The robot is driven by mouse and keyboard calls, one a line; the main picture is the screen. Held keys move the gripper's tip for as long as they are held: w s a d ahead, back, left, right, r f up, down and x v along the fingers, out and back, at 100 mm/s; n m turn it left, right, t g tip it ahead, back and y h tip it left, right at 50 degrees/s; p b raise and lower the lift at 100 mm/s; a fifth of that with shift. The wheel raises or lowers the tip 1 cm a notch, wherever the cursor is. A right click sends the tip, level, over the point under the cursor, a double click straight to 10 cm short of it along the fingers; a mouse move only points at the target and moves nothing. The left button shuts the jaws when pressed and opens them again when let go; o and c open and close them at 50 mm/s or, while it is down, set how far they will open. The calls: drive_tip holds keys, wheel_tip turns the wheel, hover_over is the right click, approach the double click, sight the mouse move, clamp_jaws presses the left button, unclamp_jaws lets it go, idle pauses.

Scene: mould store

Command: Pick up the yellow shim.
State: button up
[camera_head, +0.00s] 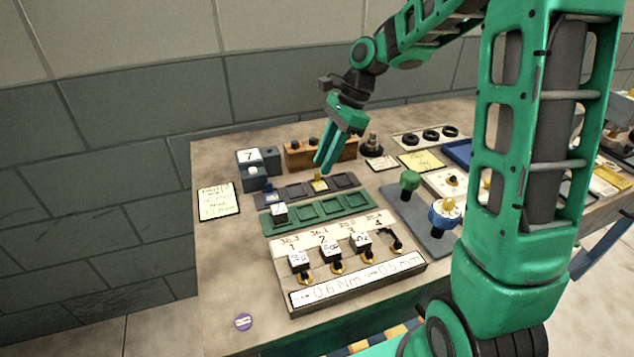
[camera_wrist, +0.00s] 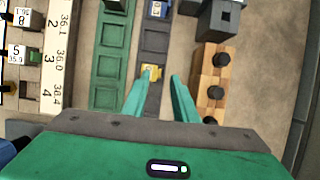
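The yellow shim (camera_head: 320,185) lies in a compartment of the dark grey tray (camera_head: 296,191), between empty compartments. It also shows in the wrist view (camera_wrist: 152,71), just beyond the tip of the left finger. My gripper (camera_head: 325,165) points down above and just behind the shim in the head view. In the wrist view my gripper's fingers (camera_wrist: 161,76) are apart with nothing between them. The shim looks clear of both fingers; the exact height above it I cannot tell.
A green tray (camera_head: 333,207) lies in front, with a white-labelled block at its left end. A blue piece (camera_head: 271,196) sits in the grey tray's left compartment. A wooden block with black knobs (camera_head: 296,155) stands close behind. A numbered fixture (camera_head: 345,280) fills the front.

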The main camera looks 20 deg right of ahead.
drive_tip(key=shift+x, duration=1.35)
drive_tip(key=shift+c, duration=0.6)
clamp_jaws()
wheel_tip(320, 180, up, 10)
